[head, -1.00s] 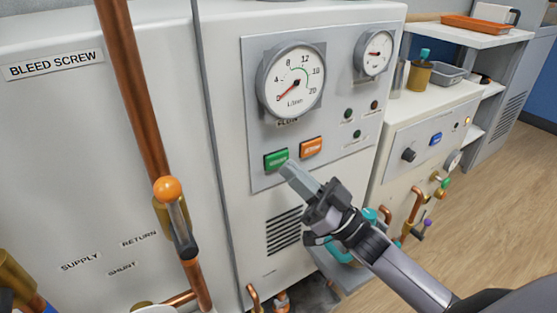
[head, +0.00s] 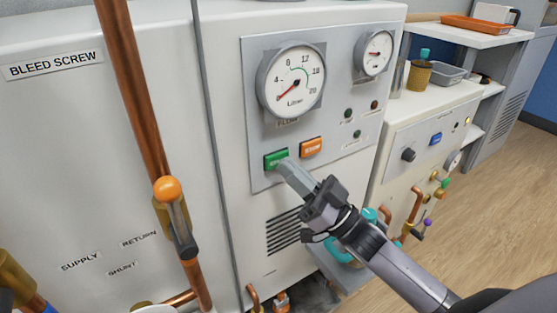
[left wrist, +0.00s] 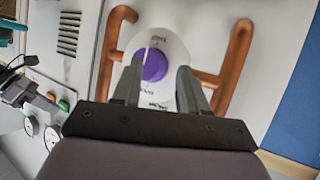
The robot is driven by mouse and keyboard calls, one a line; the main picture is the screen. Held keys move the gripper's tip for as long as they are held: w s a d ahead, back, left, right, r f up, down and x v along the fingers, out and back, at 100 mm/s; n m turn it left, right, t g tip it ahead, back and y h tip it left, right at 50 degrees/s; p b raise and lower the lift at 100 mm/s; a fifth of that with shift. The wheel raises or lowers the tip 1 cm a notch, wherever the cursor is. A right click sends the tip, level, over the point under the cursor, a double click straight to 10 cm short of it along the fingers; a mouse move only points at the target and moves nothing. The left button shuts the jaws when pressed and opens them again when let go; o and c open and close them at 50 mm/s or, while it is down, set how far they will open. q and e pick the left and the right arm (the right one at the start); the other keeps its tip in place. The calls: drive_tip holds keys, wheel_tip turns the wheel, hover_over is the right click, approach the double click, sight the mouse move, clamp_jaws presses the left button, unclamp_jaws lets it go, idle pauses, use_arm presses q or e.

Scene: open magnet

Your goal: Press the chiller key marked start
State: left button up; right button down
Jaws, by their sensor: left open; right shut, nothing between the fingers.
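The chiller's grey panel (head: 330,95) carries a green key (head: 276,158) and an orange key (head: 311,147); the small lettering on both is too blurred to read for certain. My right gripper (head: 281,166) is shut and empty, its fingertips at the lower right of the green key, covering part of it. I cannot tell whether they touch it. The green key also shows in the left wrist view (left wrist: 64,104). There my left gripper (left wrist: 157,68) is open, its fingers in front of a purple knob (left wrist: 155,64) on a white dial, with nothing between them.
A large gauge (head: 292,82) and a smaller gauge (head: 374,53) sit above the keys.

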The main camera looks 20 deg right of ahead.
drive_tip(key=shift+w, duration=0.4)
idle(0.7)
drive_tip(key=shift+s, duration=0.1)
drive_tip(key=shift+s+p, duration=0.4)
drive_tip(key=shift+s, duration=0.35)
drive_tip(key=shift+d, duration=0.1)
drive_tip(key=s, duration=0.1)
drive_tip(key=s+p, duration=0.1)
drive_tip(key=s, duration=0.1)
drive_tip(key=s+p, duration=0.1)
drive_tip(key=s, duration=0.1)
drive_tip(key=shift+d, duration=0.3)
idle(0.3)
